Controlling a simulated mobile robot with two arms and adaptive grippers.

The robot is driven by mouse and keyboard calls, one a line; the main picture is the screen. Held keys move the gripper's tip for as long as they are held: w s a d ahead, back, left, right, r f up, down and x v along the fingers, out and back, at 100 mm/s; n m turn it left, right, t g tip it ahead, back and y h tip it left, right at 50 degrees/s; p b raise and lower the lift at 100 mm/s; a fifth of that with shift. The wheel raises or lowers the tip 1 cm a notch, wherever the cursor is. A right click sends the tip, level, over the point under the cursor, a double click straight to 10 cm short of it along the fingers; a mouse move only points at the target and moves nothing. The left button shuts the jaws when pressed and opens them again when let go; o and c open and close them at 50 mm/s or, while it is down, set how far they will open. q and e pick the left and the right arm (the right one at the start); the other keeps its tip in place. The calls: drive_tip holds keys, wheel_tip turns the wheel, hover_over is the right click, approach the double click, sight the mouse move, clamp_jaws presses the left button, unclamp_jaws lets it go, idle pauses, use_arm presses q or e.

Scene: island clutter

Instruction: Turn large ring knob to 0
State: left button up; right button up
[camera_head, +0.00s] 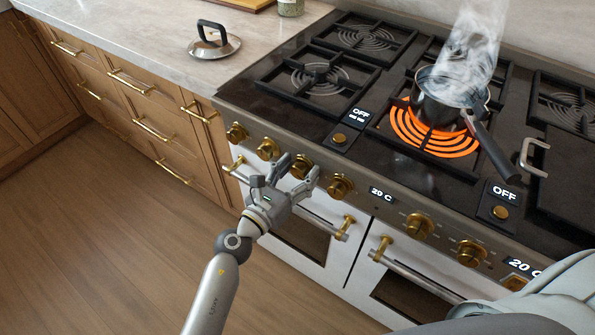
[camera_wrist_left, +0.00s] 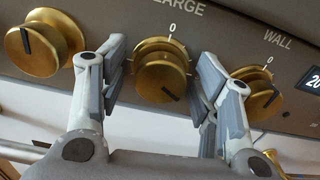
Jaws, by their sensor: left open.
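The large ring knob (camera_wrist_left: 163,72) is a gold knob under the label "LARGE" in the left wrist view. Its dark pointer mark is at the lower right, away from the "0" above it. In the head view the same knob (camera_head: 301,166) is on the stove's front panel. My left gripper (camera_head: 296,170) is open in front of it. In the left wrist view my left gripper's fingers (camera_wrist_left: 163,85) are on either side of the knob; I cannot tell whether they touch it. My right gripper is out of view.
The "WALL" knob (camera_wrist_left: 258,93) is close to my right-hand finger, and another gold knob (camera_wrist_left: 43,43) is at the left. A smoking pot (camera_head: 437,108) stands on a glowing orange burner (camera_head: 410,135). Oven handles (camera_head: 330,222) stick out below the panel.

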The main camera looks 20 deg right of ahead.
use_arm(q)
drive_tip(key=shift+c, duration=1.1)
drive_tip(key=c, duration=0.8)
